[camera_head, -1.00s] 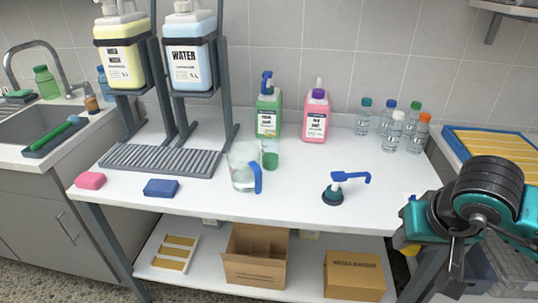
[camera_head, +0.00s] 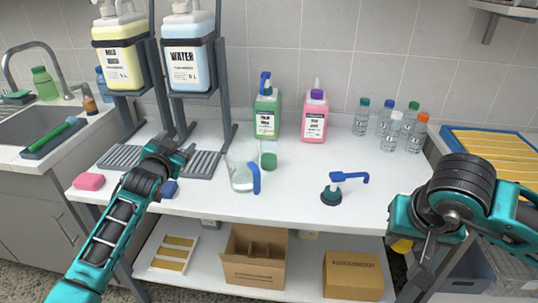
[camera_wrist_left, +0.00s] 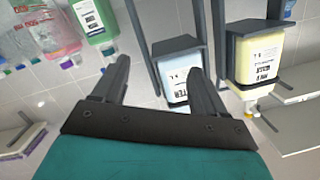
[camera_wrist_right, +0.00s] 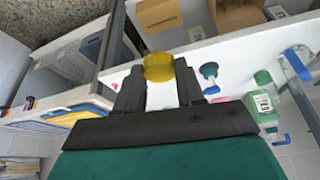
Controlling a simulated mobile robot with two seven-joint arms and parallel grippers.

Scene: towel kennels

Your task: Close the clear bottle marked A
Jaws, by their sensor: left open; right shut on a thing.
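Several small clear bottles (camera_head: 387,121) stand upright at the back right of the table in the head view. My right gripper (camera_wrist_right: 160,76) is shut on a yellow cap-like thing (camera_wrist_right: 158,67). It also shows low beside the right arm in the head view (camera_head: 402,246). I cannot tell whether a clear body is below it. My left gripper (camera_head: 184,152) is open and empty over the grey drip grate, far left of the bottles. It also shows in the left wrist view (camera_wrist_left: 157,75).
Yellow and water dispensers (camera_head: 191,61) hang left. Cardboard boxes (camera_head: 352,274) sit below.

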